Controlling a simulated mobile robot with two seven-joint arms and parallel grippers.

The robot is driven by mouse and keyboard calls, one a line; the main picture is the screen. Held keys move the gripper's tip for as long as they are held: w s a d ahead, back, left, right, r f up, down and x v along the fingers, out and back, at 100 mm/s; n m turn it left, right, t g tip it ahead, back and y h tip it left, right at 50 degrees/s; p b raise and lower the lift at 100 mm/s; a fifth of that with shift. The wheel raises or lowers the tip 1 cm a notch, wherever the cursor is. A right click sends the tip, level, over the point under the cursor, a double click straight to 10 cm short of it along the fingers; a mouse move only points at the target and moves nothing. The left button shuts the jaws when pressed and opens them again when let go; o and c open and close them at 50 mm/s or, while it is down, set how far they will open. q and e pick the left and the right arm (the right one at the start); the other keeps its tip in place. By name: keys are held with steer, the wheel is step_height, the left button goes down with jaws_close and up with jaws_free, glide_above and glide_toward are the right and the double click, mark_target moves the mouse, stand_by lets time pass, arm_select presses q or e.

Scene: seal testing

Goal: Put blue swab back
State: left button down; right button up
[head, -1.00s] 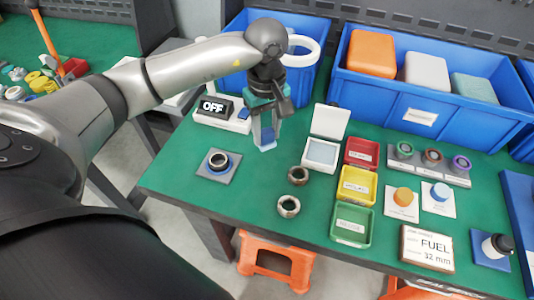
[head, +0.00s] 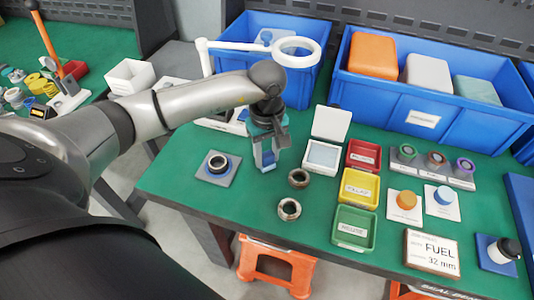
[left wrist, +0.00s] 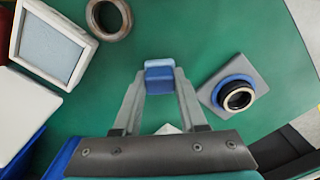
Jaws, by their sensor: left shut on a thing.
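My left gripper (head: 267,163) is shut on a small blue block-like piece, which I take to be the blue swab (head: 267,157). The swab has a darker blue part and a paler blue part, and also shows between the fingertips in the left wrist view (left wrist: 159,75). The gripper points down over the green table, between the grey pad with the ringed part and the white open box. I cannot tell whether the swab touches the table. My right gripper is not in view.
A grey pad (head: 233,178) bears a blue-and-dark ring part (head: 217,163). Two metal rings (head: 299,178) (head: 289,209) lie to the right. The open white box (head: 320,156) and red, yellow and green trays (head: 355,228) stand beyond. Blue bins (head: 420,105) line the back.

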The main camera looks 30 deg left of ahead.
mark_target(267, 154)
arm_select(q)
steer(key=shift+c, duration=2.3)
jaws_free()
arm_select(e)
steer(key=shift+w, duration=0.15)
arm_select(q)
steer(key=shift+r+p, duration=0.3)
steer(key=shift+r, duration=0.05)
step_height(267, 154, up, 12)
steer(key=p, duration=0.1)
steer(key=shift+f+p, duration=0.2)
steer(key=shift+p, duration=0.15)
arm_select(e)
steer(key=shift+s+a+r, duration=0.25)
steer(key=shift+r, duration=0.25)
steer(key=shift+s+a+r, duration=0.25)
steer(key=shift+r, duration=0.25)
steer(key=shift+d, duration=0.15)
